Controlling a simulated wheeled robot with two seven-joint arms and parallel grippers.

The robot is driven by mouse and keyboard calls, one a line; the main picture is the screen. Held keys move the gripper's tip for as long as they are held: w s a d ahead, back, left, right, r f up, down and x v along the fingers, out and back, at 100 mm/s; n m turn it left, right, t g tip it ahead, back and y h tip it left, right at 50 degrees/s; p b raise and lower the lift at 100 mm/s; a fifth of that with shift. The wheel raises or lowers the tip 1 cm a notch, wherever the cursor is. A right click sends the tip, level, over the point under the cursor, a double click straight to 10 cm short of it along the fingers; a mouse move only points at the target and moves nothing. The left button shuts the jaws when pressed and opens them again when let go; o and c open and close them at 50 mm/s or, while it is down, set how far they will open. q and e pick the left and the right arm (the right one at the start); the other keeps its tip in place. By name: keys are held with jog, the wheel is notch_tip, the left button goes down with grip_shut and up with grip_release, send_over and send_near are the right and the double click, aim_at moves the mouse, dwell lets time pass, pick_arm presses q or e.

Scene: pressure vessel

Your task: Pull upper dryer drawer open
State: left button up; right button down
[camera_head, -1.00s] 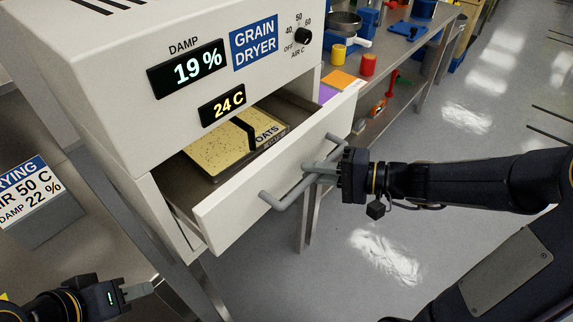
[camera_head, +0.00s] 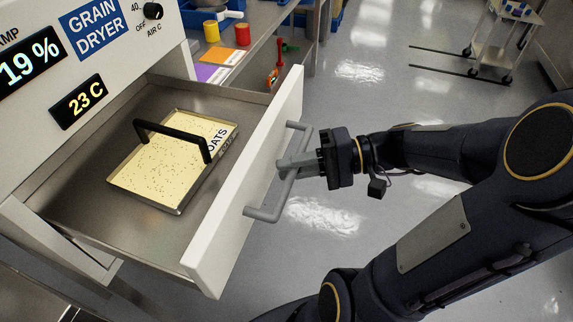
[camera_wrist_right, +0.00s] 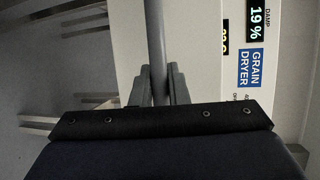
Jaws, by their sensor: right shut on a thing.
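The upper drawer (camera_head: 70,190) of the grain dryer (camera_head: 150,50) is pulled well out, and its interior shows. A grey bar handle (camera_head: 264,214) is on its white front panel (camera_head: 215,258). My right gripper (camera_head: 284,163) is shut on the handle near its middle. In the right wrist view the fingers (camera_wrist_right: 160,85) are on both sides of the handle bar (camera_wrist_right: 154,45). Inside the drawer lies a shallow tray (camera_head: 160,172) of pale grain with a black carrying handle and a label reading OATS. My left gripper is not in view.
A workbench (camera_head: 262,25) with yellow and red cups and coloured cards stands behind the dryer. A wheeled cart (camera_head: 500,40) is at the far right. The floor (camera_head: 350,225) in front of the drawer is open.

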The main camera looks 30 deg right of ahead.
dwell(0.3)
jog(key=c, duration=1.4)
grip_release()
jog(key=shift+d, duration=0.1)
jog(key=v, duration=0.7)
jog(key=shift+s+d+b, duration=0.25)
jog(key=shift+d+b, duration=0.05)
jog(key=shift+b, duration=0.15)
jog(key=shift+r, duration=0.1)
